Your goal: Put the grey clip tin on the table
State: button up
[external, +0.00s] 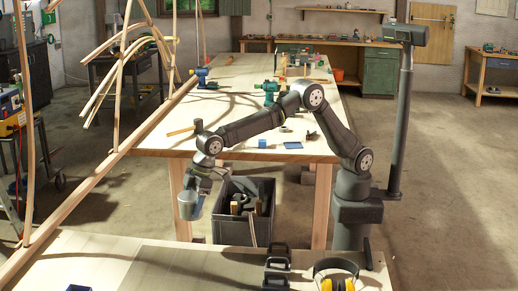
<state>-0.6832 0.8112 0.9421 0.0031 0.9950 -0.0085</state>
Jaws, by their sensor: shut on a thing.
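The grey clip tin (188,207) is a small grey cup-shaped container. My gripper (197,191) reaches down to the left and is shut on the tin, at its upper right side. The tin hangs in the air, lower in the picture than the front edge of the long wooden table (225,137) and left of a dark crate. The fingers are small here, and their exact contact with the tin is hard to make out.
The dark crate (232,231) holds several items. A mallet-like tool (182,131), blue pieces (293,145) and green vises lie on the table. Bent laths (120,140) stand at left. A pale bench (180,262) with yellow ear defenders (337,284) fills the front.

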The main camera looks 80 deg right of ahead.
jog(key=shift+n, duration=0.5)
jog(key=s+a+f, duration=0.2)
jog(key=s+a, duration=0.1)
jog(key=a, duration=0.2)
jog(key=s+a+f, duration=0.2)
jog(key=s+a, duration=0.1)
jog(key=a, duration=0.3)
jog(key=s+a+f, duration=0.3)
jog(key=a, duration=0.2)
jog(key=shift+s+a, duration=0.1)
jog(key=shift+a, duration=0.2)
jog(key=shift+f, duration=1.9)
jog(key=shift+f, duration=0.1)
jog(key=o, duration=1.1)
jog(key=shift+f, duration=0.15)
jog(key=v, duration=1.2)
jog(key=shift+d+r, duration=0.2)
